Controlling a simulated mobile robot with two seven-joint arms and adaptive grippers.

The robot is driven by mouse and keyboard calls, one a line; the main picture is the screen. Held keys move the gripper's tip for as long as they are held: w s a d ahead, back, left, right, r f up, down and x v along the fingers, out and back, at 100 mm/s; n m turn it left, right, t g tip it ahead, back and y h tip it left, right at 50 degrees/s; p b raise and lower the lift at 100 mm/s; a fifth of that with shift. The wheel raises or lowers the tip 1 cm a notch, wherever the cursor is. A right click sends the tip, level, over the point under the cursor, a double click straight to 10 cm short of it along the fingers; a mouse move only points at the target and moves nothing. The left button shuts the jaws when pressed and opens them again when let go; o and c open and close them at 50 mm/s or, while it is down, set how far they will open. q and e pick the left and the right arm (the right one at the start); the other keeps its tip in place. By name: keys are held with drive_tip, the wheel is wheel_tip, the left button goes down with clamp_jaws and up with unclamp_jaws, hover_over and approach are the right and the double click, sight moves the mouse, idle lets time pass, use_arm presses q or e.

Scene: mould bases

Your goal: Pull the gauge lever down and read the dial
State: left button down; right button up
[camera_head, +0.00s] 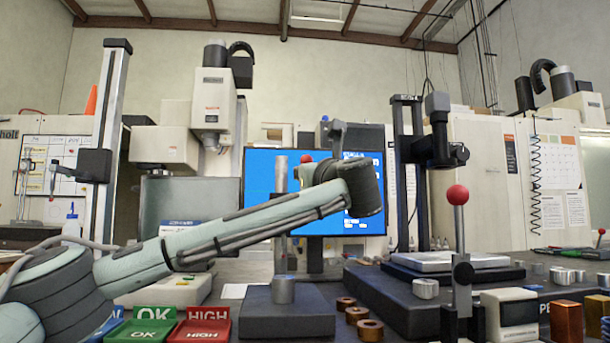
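A red ball knob (457,195) tops an upright metal rod with a black clamp at the right front. A second, smaller red knob (306,159) shows just above my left arm, beside a grey post (281,172). I cannot tell which knob belongs to the gauge lever. No dial face is readable. My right gripper is out of view.
Green OK (151,325) and red HIGH (202,326) plates lie at the front left. Several copper rings (370,330) lie near the centre. A blue screen (262,170) and tall machines stand behind. A white box (508,313) stands by the right rod.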

use_arm(q)
drive_tip(key=c, duration=1.9)
unclamp_jaws()
drive_tip(key=shift+c, duration=0.2)
drive_tip(key=v, duration=1.2)
drive_tip(key=shift+f, duration=0.15)
